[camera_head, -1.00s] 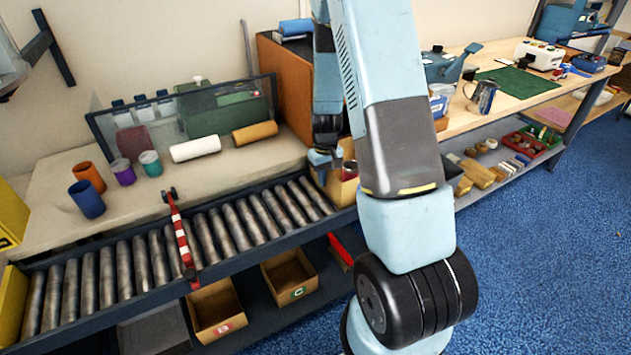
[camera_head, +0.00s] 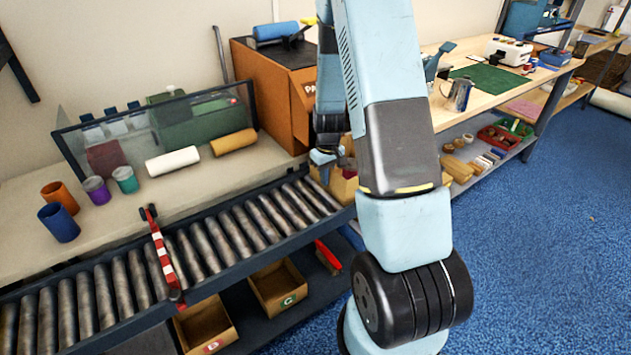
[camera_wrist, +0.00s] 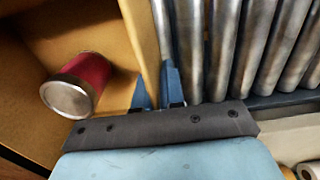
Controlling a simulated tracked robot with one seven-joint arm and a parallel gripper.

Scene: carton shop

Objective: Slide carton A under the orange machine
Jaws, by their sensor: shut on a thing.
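The orange machine (camera_head: 272,88) stands at the back, behind the right end of the roller conveyor (camera_head: 205,245). A yellow-brown open carton (camera_head: 343,190), which I take to be carton A, is at the conveyor's right end, mostly hidden by my arm; its letter does not show. In the wrist view my gripper (camera_wrist: 158,88) is shut on one carton wall (camera_wrist: 143,35), a finger on each side. A red can (camera_wrist: 82,82) with a metal end lies inside the carton. The rollers (camera_wrist: 225,45) are beside that wall.
A red-and-white striped bar (camera_head: 162,253) crosses the conveyor. Cartons marked B (camera_head: 204,326) and apparently C (camera_head: 278,287) sit on the shelf below. Cups and rolls stand on the back ledge. Blue floor (camera_head: 540,230) is clear at right.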

